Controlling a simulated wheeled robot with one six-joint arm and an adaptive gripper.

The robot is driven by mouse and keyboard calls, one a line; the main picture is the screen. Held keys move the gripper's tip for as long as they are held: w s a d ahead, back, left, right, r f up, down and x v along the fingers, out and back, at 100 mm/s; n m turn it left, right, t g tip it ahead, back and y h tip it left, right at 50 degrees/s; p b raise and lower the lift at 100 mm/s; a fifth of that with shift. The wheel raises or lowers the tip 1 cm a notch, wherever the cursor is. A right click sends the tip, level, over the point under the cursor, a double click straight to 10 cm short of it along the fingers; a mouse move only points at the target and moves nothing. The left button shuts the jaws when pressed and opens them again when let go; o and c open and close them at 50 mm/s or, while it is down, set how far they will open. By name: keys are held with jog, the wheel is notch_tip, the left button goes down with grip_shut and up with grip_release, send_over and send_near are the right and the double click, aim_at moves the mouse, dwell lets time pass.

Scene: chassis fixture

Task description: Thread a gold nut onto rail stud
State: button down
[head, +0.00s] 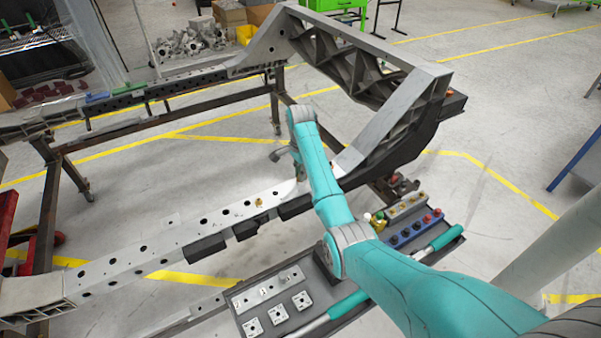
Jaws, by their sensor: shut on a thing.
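My gripper (297,172) is at the end of the teal arm, close above the light grey rail (225,218) of the chassis. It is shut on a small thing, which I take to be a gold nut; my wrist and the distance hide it. A gold nut or fitting (258,202) sits on the rail's upper face, left of my gripper. I cannot tell whether a stud passes through it. Gold nuts (404,205) stand in a row in the dark tray at the lower right. The stud under my gripper cannot be made out.
The dark tray (318,262) also holds a blue strip of dark and red knobs (415,230), square plates (277,313) and teal-handled tools (446,238). Black blocks (206,248) hang along the rail's near side. The tall chassis arch (400,104) rises just right of my gripper.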

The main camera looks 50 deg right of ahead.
jog(key=m, duration=0.4)
jog(key=shift+f+m, duration=0.1)
jog(key=shift+m, duration=0.6)
jog(key=shift+m, duration=1.4)
jog(key=c, duration=1)
grip_release()
